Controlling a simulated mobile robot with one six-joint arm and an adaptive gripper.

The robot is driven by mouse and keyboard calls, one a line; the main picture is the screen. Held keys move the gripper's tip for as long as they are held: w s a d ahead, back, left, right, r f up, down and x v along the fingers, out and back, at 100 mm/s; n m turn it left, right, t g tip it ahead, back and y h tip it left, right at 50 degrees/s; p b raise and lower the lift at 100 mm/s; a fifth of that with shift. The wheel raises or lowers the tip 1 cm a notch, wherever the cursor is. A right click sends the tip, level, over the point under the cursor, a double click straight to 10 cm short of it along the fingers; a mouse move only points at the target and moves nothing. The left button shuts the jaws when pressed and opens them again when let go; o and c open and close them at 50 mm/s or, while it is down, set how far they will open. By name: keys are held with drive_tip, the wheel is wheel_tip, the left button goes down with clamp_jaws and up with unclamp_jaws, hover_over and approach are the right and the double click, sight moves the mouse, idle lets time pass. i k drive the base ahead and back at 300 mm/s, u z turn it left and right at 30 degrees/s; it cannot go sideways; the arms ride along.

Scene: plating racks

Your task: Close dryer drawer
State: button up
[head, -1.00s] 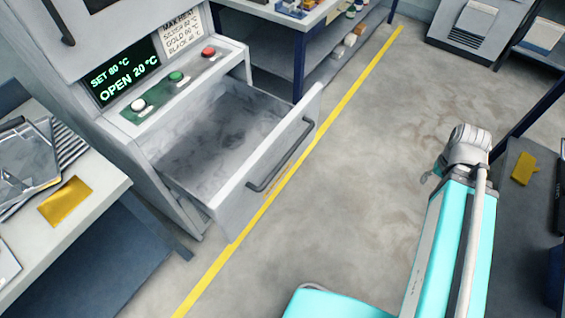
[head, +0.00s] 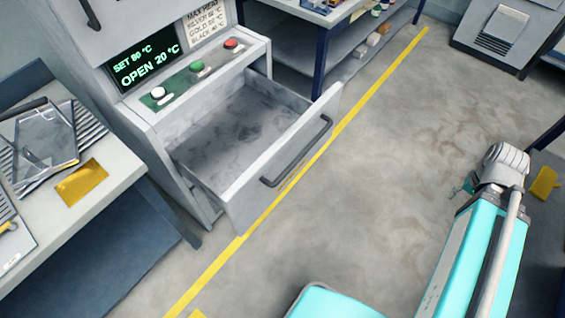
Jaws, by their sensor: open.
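The dryer (head: 130,25) stands at the upper left in the head view. Its drawer (head: 255,190) is pulled out toward the aisle, and the part of its inside that shows looks empty. A dark bar handle (head: 297,152) runs along the drawer's front face. White, green and red buttons (head: 197,66) sit on the ledge above the drawer. My arm is at the lower right, well apart from the drawer. My gripper's fingers cannot be made out.
A bench (head: 120,160) with a yellow card (head: 82,183) and metal racks stands left of the dryer. A shelf table (head: 350,60) stands behind it. The floor (head: 400,150) between drawer and arm is clear, with a yellow line (head: 225,262) passing by the drawer.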

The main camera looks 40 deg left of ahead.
sight(242, 144)
drive_tip(key=u, duration=0.25)
drive_tip(key=k, duration=0.4)
drive_tip(key=u, duration=1.1)
drive_tip(key=i, duration=0.5)
drive_tip(key=z, duration=0.25)
